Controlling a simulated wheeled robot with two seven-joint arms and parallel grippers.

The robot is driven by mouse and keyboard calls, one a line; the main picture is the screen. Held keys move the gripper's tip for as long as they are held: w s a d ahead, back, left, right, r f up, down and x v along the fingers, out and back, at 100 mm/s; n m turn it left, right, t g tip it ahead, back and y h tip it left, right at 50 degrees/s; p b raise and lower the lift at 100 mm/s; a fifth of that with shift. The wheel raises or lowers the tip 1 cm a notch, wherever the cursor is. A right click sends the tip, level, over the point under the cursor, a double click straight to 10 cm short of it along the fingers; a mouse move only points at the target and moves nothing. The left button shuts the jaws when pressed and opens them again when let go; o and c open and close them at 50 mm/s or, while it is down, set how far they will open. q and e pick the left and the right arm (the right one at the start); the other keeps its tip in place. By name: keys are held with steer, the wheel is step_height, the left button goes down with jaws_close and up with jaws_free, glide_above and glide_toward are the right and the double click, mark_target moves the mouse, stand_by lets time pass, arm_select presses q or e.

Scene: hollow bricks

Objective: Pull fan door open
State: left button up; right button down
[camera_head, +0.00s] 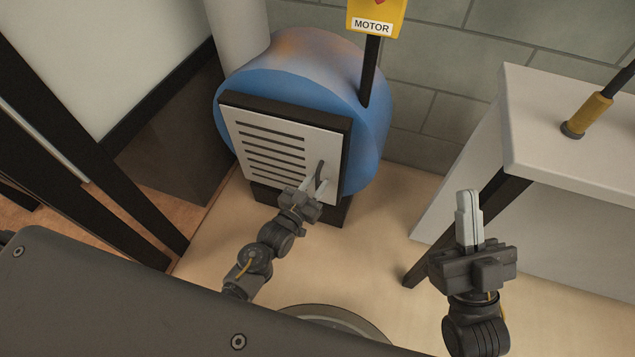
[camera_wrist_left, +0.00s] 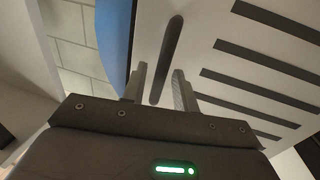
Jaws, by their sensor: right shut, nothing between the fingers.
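The fan door (camera_head: 260,140) is a white panel with several dark horizontal slots, on the front of the blue round fan housing (camera_head: 370,130). It looks shut. Its dark bar handle (camera_head: 319,172) is near the door's right edge, and it also shows in the left wrist view (camera_wrist_left: 170,45). My left gripper (camera_head: 315,185) is at the handle. In the left wrist view its open fingers (camera_wrist_left: 160,88) have the lower end of the handle between them, with a gap visible around it. My right gripper (camera_head: 468,192) is shut and empty, pointing up, well right of the door.
A yellow MOTOR sign (camera_head: 375,18) stands on a dark post above the housing. A white table (camera_head: 545,130) with a dark leg is at the right, close to my right gripper. Dark frame bars (camera_head: 90,150) stand at the left. Open floor (camera_head: 385,245) lies below the housing.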

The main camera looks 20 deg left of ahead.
arm_select(q)
steer(key=shift+w+d, duration=0.15)
steer(key=shift+w, duration=0.4)
arm_select(e)
steer(key=shift+s+d+r+t, duration=0.1)
steer(key=shift+d+r+t, duration=0.1)
steer(key=shift+t, duration=0.1)
arm_select(q)
jaws_close()
